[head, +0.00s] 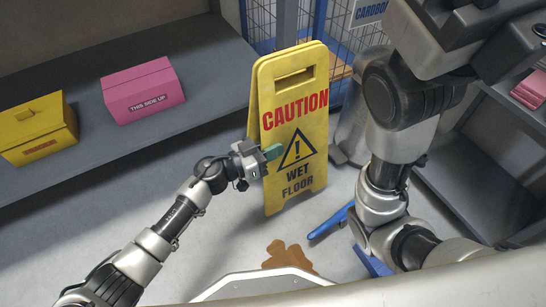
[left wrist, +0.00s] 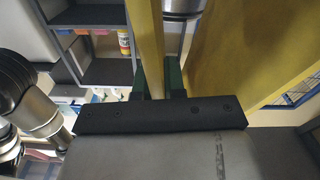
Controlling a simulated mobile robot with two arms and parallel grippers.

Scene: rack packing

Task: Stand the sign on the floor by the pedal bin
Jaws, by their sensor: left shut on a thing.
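The yellow sign (head: 312,88) reads "CAUTION WET FLOOR" and is upright, a little tilted, in the middle of the head view. My left gripper (head: 271,153) is shut on its left edge. In the left wrist view the green fingers (left wrist: 159,78) close on one yellow panel, with the other wide panel (left wrist: 235,50) to the right. I cannot tell whether the sign's lower edge touches the floor. The grey pedal bin (head: 351,132) is behind the sign, partly hidden by it and by my right arm. My right gripper's fingers are not in view.
A brown puddle (head: 287,255) and a blue object (head: 331,221) lie on the floor in front. The left shelf (head: 215,72) holds a pink box (head: 142,92) and a yellow box (head: 38,130). Another shelf (head: 465,185) stands at the right. Floor left of the sign is clear.

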